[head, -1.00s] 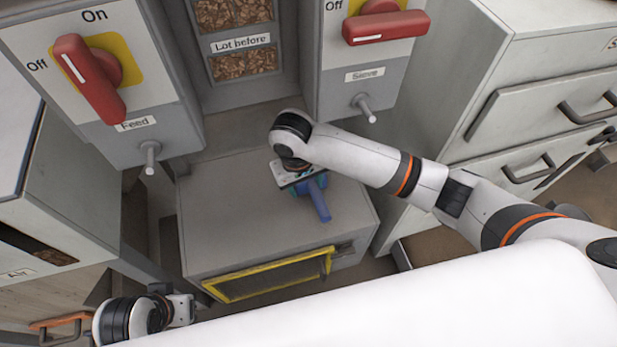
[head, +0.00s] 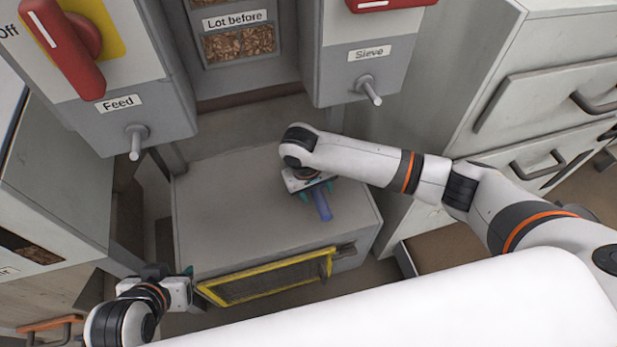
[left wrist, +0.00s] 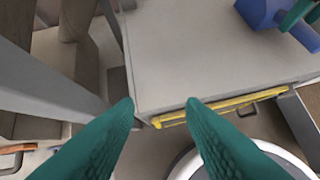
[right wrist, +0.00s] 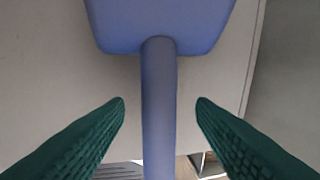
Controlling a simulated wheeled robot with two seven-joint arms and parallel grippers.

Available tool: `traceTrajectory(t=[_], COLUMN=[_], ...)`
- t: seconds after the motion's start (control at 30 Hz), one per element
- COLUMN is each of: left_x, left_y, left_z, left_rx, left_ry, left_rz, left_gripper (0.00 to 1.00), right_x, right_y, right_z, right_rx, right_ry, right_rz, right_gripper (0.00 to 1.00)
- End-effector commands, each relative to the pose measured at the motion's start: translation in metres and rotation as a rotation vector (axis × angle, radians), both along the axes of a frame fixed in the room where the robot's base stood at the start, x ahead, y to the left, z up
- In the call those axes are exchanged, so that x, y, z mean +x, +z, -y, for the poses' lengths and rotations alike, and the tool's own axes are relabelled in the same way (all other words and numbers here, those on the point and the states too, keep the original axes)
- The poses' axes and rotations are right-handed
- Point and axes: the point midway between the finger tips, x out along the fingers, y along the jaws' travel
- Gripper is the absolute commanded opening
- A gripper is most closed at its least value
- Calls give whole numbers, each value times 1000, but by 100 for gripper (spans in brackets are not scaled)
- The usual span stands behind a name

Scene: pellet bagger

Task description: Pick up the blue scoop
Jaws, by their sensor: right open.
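The blue scoop (head: 321,205) lies on the grey box top, partly hidden under my right gripper (head: 316,190) in the head view. In the right wrist view the scoop's handle (right wrist: 158,105) runs between the two green fingers of my right gripper (right wrist: 160,112), with a gap on each side. The scoop's wide blue bowl is at the top of that view. Part of the scoop (left wrist: 262,14) also shows in the left wrist view. My left gripper (head: 188,283) is by the box's front left corner. Its fingers (left wrist: 162,104) are apart with nothing between them.
The grey box (head: 225,210) has a yellow-framed opening (head: 265,277) on its front. The Feed panel (head: 120,115) and the Sieve panel (head: 365,75) with knobs stand behind. Drawers (head: 545,100) are at the right. The left part of the box top is clear.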

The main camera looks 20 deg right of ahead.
Motion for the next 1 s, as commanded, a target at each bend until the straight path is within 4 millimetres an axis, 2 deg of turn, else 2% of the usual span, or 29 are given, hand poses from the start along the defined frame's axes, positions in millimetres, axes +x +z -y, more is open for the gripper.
traceTrajectory(t=[0.1, 0.3, 0.67, 0.9, 0.97, 1.0], left_x=[22, 46, 52, 52, 52, 52], left_y=[8, 27, 34, 34, 34, 34], left_z=[8, 17, 19, 19, 19, 19], left_rx=[-29, -66, -77, -76, -76, -76], left_ry=[-10, -22, -25, -25, -25, -25], left_rz=[133, 301, 348, 347, 347, 346], left_gripper=[36, 36, 36, 36, 36, 36], right_x=[0, 0, 0, 0, 0, 1], right_y=[-13, -28, -30, -30, -30, -30], right_z=[1, 5, 6, 6, 6, 5], right_rx=[-1, 0, -1, -1, -1, 0], right_ry=[-1, 0, 0, 0, 0, 0], right_rz=[0, 1, 1, 2, 2, 2], right_gripper=[50, 50, 50, 11, 1, 0])
